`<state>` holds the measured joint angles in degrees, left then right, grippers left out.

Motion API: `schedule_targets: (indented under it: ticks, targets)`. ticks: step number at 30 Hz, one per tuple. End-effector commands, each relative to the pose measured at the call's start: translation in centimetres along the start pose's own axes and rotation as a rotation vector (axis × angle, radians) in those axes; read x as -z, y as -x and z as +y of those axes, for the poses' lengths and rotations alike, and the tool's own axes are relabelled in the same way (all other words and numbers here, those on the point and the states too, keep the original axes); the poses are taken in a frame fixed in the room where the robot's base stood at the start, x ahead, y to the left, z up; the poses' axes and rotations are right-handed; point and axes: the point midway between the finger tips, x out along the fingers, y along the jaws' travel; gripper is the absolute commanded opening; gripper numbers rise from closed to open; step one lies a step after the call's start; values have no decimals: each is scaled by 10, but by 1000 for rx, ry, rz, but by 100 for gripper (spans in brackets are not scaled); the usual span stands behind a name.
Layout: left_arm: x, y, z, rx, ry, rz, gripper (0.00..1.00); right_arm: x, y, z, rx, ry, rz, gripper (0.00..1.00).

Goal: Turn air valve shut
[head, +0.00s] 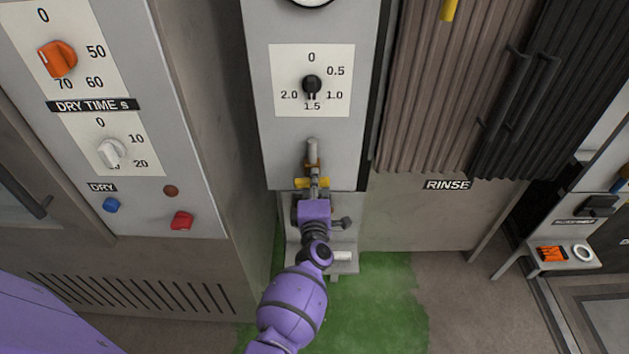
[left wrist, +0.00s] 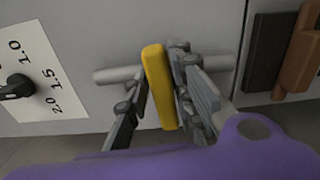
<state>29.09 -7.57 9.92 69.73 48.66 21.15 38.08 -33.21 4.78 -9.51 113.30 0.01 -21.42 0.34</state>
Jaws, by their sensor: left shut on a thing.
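The air valve's yellow lever handle (head: 324,183) is low on the front of the grey central panel, on a short metal pipe (head: 312,152). In the left wrist view the yellow handle (left wrist: 159,88) lies crosswise to the pipe (left wrist: 117,75). My left gripper (head: 313,190) reaches it from below. In the left wrist view its fingers (left wrist: 160,77) stand on either side of the handle and are shut on it. The fingers and wrist partly hide the valve in the head view. My right gripper is not in view.
Above the valve is a black dial knob (head: 312,84) with a 0 to 2.0 scale. A dryer panel with an orange knob (head: 57,59) stands left. A grey-brown ribbed curtain (head: 430,90) hangs right. A bracket (head: 345,256) sits below, above green floor (head: 385,310).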

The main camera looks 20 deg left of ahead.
Motion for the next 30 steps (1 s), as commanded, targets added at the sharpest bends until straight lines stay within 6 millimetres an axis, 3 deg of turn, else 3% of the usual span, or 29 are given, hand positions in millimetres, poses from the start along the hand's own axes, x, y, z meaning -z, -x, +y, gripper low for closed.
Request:
schedule_targets:
  ticks: [23,24,27,30]
  targets:
    - [-1,3,-8,13,-100,-4,0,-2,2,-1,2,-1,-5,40]
    - [-1,3,-8,13,-100,-4,26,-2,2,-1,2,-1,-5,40]
    - [0,3,-8,11,-100,-3,36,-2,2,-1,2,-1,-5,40]
    - [0,2,-6,8,-99,-2,36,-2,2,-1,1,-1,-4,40]
